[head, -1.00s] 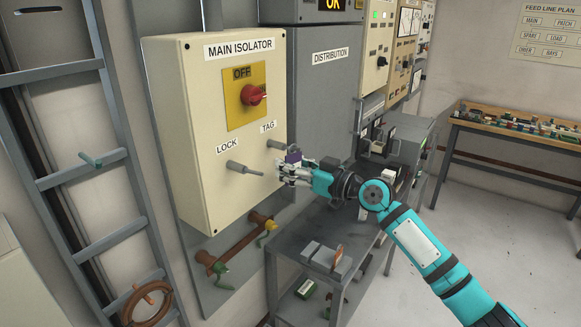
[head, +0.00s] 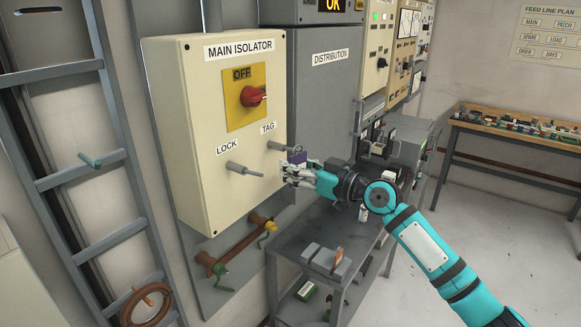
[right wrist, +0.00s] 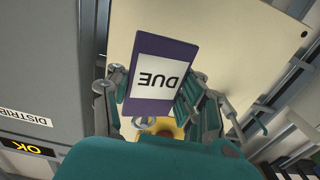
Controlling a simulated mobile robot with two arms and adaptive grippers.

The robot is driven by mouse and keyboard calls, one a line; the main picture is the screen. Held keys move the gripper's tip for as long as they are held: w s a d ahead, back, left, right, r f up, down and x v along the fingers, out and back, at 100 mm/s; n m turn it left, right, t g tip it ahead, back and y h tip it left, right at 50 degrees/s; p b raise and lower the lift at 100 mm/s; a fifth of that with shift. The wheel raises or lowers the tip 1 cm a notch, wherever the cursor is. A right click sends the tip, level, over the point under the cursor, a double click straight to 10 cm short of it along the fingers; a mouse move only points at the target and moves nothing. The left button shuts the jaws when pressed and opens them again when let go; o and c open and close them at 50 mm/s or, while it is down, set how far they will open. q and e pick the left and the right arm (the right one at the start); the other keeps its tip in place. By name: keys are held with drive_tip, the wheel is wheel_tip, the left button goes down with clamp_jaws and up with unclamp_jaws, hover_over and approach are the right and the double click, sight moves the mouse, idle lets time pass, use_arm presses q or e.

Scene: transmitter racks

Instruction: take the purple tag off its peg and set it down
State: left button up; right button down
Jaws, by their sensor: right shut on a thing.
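The purple tag (head: 298,158) is in my right gripper (head: 290,171), in front of the cream isolator box. In the right wrist view the tag (right wrist: 148,50) shows a white label reading DUE, upside down, between the fingers of the gripper (right wrist: 155,90). The grey TAG peg (head: 277,146) sticks out from the box just left of the tag. I cannot tell whether the tag is fully clear of the peg's tip. My left gripper is not in view.
The LOCK peg (head: 243,168) sticks out lower left on the isolator box (head: 205,130). Below stands a grey trolley (head: 295,250) with small blocks and a bottle (head: 363,212); its top has bare room. A ladder (head: 85,175) stands at left.

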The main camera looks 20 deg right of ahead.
drive_tip(key=shift+s+d, duration=0.1)
idle(0.3)
drive_tip(key=shift+s+d+r, duration=0.2)
drive_tip(key=shift+s+d, duration=0.2)
drive_tip(key=shift+s, duration=0.15)
drive_tip(key=shift+f+b, duration=0.1)
drive_tip(key=shift+b, duration=0.2)
drive_tip(key=shift+b+v, duration=1.4)
drive_tip(key=shift+v, duration=1.5)
